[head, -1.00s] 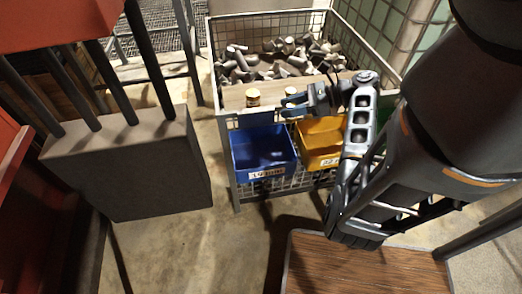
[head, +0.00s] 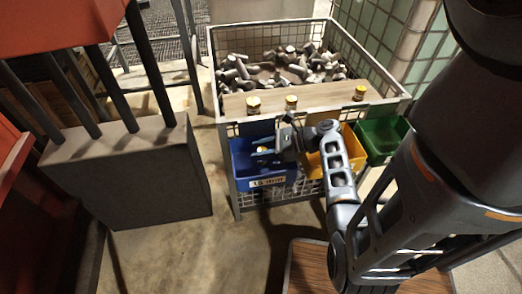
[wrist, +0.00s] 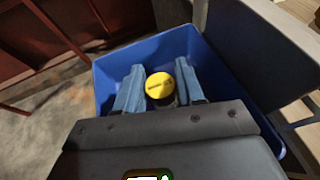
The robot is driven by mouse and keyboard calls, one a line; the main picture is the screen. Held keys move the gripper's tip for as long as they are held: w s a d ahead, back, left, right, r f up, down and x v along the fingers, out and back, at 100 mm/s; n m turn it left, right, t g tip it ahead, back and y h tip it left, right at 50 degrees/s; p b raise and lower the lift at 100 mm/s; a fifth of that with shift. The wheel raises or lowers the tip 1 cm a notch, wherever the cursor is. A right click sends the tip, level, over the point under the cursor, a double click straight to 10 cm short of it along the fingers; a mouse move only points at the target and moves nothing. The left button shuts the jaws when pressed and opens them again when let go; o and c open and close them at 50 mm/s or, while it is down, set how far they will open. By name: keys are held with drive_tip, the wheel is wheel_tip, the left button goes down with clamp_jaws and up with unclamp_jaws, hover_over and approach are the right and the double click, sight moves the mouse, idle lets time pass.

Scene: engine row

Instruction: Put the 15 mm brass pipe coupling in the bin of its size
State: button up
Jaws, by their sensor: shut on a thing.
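My gripper (wrist: 160,90) is shut on a small coupling with a yellow top (wrist: 159,85) and a darker body, held between the two blue fingers. Its marking is too small to read. In the head view my gripper (head: 268,152) is at the blue bin (head: 265,183), whose front label reads 15 mm. The wrist view shows the blue bin's walls (wrist: 107,75) around the fingers and the coupling. The coupling's lower end is hidden, so I cannot tell whether it touches the bin floor.
A yellow bin (head: 316,169) and a green bin (head: 381,137) hang to the right, the yellow one partly behind my arm. Three brass-topped pieces (head: 253,104) (head: 291,102) (head: 359,93) stand on the wooden board (head: 320,96). Grey fittings (head: 285,66) fill the mesh cage behind.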

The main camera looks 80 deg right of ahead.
drive_tip(key=shift+f, duration=0.45)
drive_tip(key=shift+a+f, duration=0.1)
drive_tip(key=shift+f, duration=0.15)
drive_tip(key=o, duration=1.1)
drive_tip(key=shift+s+f, duration=0.1)
drive_tip(key=shift+f, duration=0.1)
drive_tip(key=shift+r, duration=0.3)
drive_tip(key=r+v, duration=0.1)
drive_tip(key=v, duration=1.1)
